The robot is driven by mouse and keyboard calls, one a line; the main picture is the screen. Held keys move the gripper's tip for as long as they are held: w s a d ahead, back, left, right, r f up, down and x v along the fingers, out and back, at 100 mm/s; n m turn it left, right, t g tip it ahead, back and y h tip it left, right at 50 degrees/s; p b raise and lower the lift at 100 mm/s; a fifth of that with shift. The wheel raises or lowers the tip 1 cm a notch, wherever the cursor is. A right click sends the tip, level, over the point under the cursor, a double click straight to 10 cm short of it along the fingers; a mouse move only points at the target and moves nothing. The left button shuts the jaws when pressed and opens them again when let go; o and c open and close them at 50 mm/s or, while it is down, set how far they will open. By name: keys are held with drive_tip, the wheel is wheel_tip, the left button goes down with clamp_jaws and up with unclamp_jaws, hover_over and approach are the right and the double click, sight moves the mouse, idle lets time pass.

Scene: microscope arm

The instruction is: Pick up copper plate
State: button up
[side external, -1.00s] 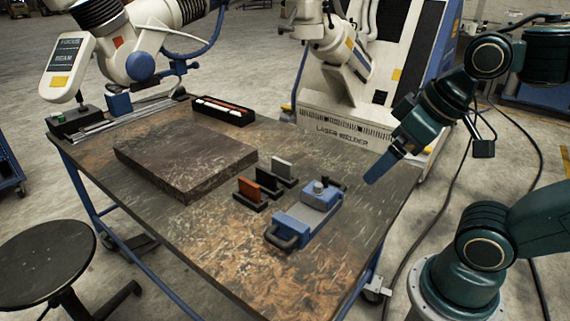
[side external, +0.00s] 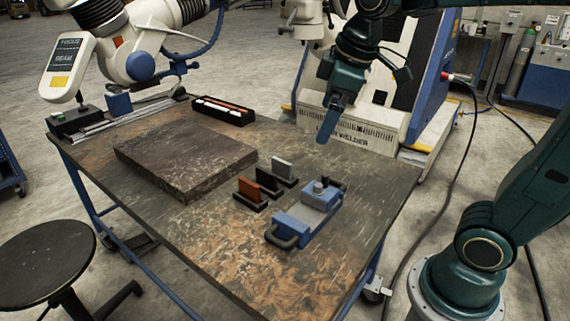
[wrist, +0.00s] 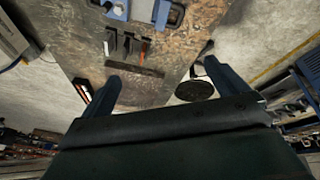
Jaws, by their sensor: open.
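The copper plate (side external: 247,187) is a small orange-brown plate standing upright in a dark holder at the near left end of a short row of plates. In the wrist view the copper plate (wrist: 145,49) shows at the right end of that row. My gripper (side external: 324,138) hangs over the far part of the table, pointing down, above and to the right of the plates and well apart from them. In the wrist view my gripper (wrist: 168,82) has its two blue fingers spread wide with nothing between them.
A black plate (side external: 268,181) and a grey plate (side external: 283,169) stand beside the copper one. A blue clamp fixture (side external: 308,212) sits close on the right. A thick dark slab (side external: 185,155) lies left, with a tray (side external: 223,110) behind it. The table's front is clear.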

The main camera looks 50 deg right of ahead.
drive_tip(key=w+f+n+g, duration=0.1)
drive_tip(key=w+n, duration=0.2)
drive_tip(key=w, duration=0.5)
drive_tip(key=n+g, duration=0.3)
drive_tip(key=n, duration=0.6)
hover_over(249, 182)
wheel_tip(249, 182, down, 16)
drive_tip(key=r, duration=0.1)
drive_tip(key=shift+w+d+f, duration=0.1)
drive_tip(key=shift+f, duration=0.55)
drive_tip(key=shift+f, duration=4.3)
drive_tip(key=shift+f, duration=0.1)
drive_tip(key=shift+f, duration=2.5)
